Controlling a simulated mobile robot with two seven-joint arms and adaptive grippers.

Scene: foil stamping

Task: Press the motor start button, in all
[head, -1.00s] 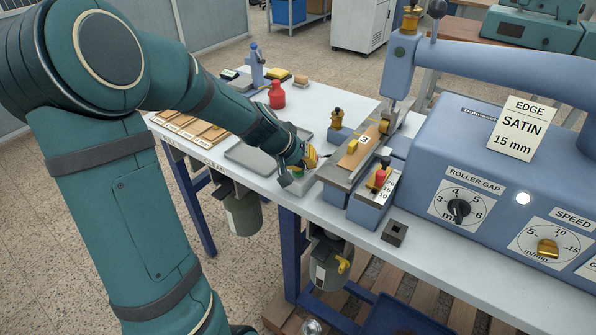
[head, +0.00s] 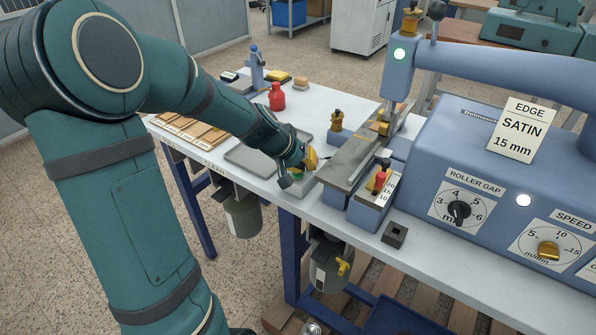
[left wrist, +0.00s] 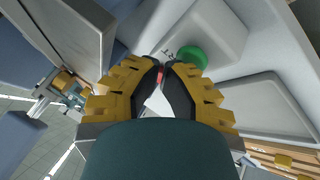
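The green start button (left wrist: 192,57) sits on a pale grey box (left wrist: 222,32) in the left wrist view, just beyond my fingertips and a little to the right. A bit of red (left wrist: 160,77) shows between the fingers. In the head view a little green (head: 297,174) shows under my left gripper (head: 297,178) at the table's front edge. In the left wrist view the gripper's (left wrist: 163,64) fingertips are together, with nothing seen held. Whether they touch the button I cannot tell. My right gripper is not in view.
The blue stamping machine (head: 455,150) stands right of the gripper, with roller gap and speed dials. A grey tray (head: 250,158) lies to the left. A small dark block (head: 394,235) lies in front of the machine.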

